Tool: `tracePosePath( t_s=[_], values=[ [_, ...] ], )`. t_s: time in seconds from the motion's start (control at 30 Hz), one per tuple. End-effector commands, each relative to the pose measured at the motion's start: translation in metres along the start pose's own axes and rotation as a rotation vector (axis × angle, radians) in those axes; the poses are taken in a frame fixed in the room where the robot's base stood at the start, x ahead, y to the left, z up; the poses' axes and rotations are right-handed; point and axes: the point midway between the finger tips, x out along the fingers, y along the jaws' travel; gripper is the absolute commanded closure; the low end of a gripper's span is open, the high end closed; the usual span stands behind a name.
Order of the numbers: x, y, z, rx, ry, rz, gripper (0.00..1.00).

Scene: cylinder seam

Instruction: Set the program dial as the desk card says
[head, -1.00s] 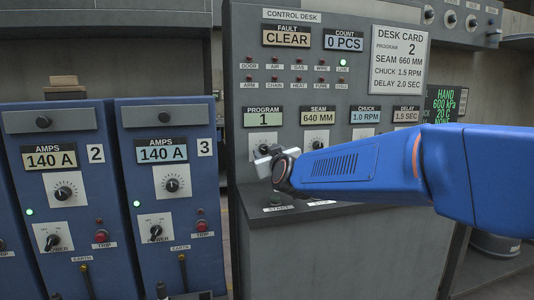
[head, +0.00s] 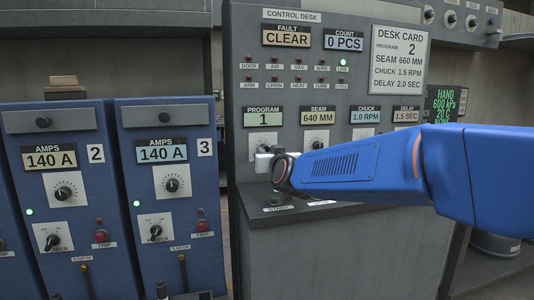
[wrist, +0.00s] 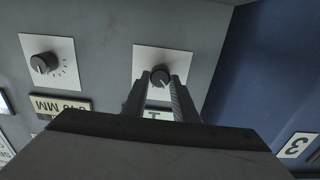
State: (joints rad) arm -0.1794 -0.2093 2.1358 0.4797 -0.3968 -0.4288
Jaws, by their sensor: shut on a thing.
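The desk card (head: 400,59) reads program 2, seam 660 mm, chuck 1.5 rpm, delay 2.0 sec. The program display (head: 263,117) on the control desk reads 1. My gripper (head: 264,160) is at the white plate (head: 257,140) below that display and hides the dial in the head view. In the wrist view, the dark round program dial (wrist: 160,76) sits between the two fingertips of my gripper (wrist: 161,84), which is shut on it. That view is upside down, and the dial's pointer position is hard to read.
The seam dial (wrist: 43,63) is beside it in the wrist view; the seam display (head: 317,116) reads 640 mm. The chuck display (head: 364,115) reads 1.0 rpm and the delay display (head: 406,115) 1.5 sec. A start button (head: 275,200) is on the ledge below.

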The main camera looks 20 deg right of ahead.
Motion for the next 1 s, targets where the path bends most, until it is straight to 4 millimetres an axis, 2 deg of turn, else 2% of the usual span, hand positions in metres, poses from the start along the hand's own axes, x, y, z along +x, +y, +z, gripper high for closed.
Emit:
tracePosePath(
  t_s=[0.5,1.0],
  values=[
    [-0.0001,0.0005,0.0004,0.343,-0.001,0.000,0.97],
    [-0.0001,0.0007,0.0007,0.419,-0.001,0.000,0.97]
  ],
)
